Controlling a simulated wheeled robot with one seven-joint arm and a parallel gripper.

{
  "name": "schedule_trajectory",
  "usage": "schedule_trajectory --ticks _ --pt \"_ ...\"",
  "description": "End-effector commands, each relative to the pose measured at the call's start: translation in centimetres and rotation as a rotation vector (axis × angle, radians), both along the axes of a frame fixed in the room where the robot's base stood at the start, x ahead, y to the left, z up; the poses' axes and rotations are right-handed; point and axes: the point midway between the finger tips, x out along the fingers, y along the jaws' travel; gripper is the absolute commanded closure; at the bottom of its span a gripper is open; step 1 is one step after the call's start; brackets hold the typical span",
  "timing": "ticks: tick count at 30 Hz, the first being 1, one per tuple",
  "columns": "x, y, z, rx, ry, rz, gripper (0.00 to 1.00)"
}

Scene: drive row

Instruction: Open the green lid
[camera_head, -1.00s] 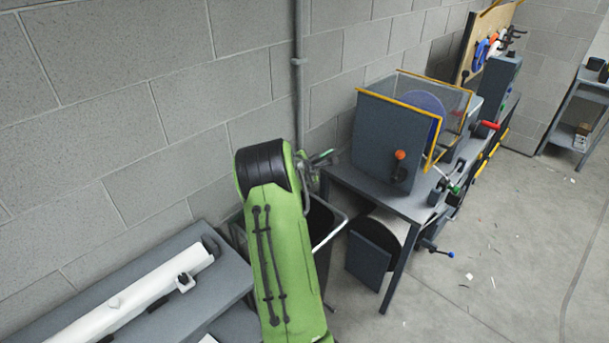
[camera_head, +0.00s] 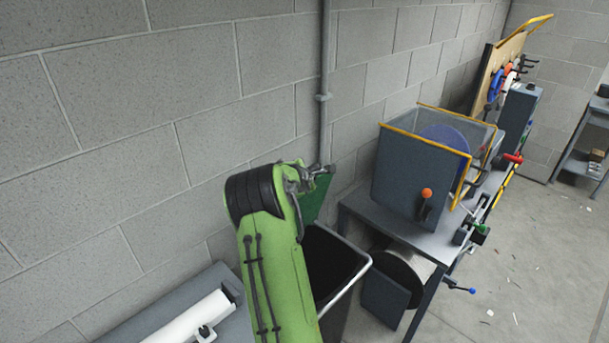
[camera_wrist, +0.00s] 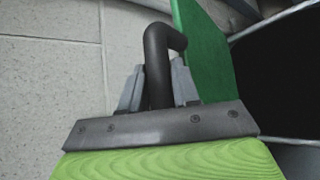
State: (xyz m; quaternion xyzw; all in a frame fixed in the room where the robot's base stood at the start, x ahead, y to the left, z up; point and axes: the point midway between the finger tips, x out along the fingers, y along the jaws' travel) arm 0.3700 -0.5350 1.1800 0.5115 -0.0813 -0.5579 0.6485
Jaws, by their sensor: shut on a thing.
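The green lid (camera_head: 313,197) stands raised at the wall side of a dark bin (camera_head: 331,262), partly hidden behind my arm. The bin's mouth is uncovered and its inside looks black. In the wrist view the lid (camera_wrist: 207,45) rises steeply beside the dark bin opening (camera_wrist: 280,75). A black bent handle (camera_wrist: 158,55) joins the lid's face. My gripper (camera_wrist: 158,88) is shut on this handle, with a grey finger on each side. In the head view my gripper (camera_head: 316,171) is small at the lid's upper edge.
A grey table with a blue-grey machine (camera_head: 415,180) and an orange-knobbed lever (camera_head: 426,200) stands right of the bin. A bench with a white tube (camera_head: 195,318) is at lower left. The block wall (camera_head: 200,120) is close behind. Open floor (camera_head: 540,260) lies at right.

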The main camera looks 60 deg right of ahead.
Motion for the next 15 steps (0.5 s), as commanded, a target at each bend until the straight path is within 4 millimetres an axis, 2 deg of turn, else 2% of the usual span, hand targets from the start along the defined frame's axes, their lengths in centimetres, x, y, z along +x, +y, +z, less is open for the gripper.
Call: schedule_trajectory --ticks 5,6,9,15 --pt "0.05 0.02 0.05 0.0 -0.002 0.001 1.0" --pt "0.04 0.01 0.05 0.0 -0.002 0.001 0.63" --pt "0.02 0.0 0.03 0.0 -0.001 0.0 0.48" --pt "-0.03 0.01 0.02 0.0 0.0 0.0 0.48"
